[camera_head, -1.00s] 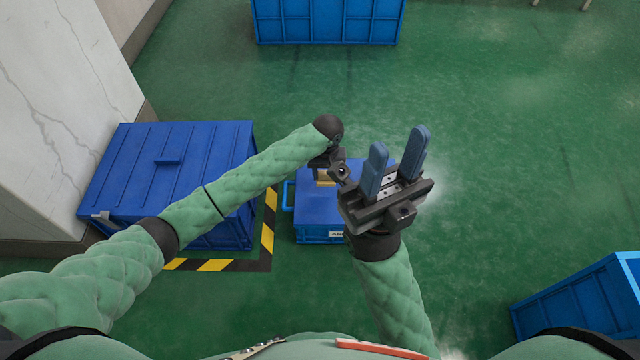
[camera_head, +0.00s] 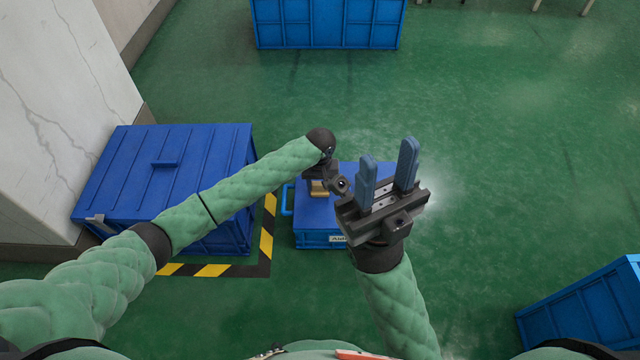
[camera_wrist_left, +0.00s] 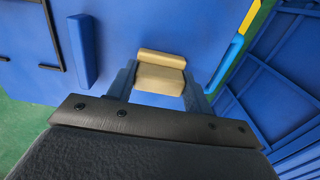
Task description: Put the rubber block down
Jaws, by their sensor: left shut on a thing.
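The rubber block (camera_wrist_left: 160,75) is tan and shows between the two blue fingers of my left gripper (camera_wrist_left: 163,82) in the left wrist view. The left gripper is shut on it. In the head view the block (camera_head: 319,188) is a small tan patch below my left wrist, over the blue lid of a small box (camera_head: 312,212). I cannot tell whether the block touches the lid. My right gripper (camera_head: 388,180) is open and empty, its fingers pointing up, to the right of the left gripper and partly covering the box.
A large blue lidded bin (camera_head: 200,150) stands at the left inside yellow-black floor tape (camera_head: 212,270). A blue crate (camera_head: 328,25) stands at the back and another (camera_head: 585,305) at the lower right.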

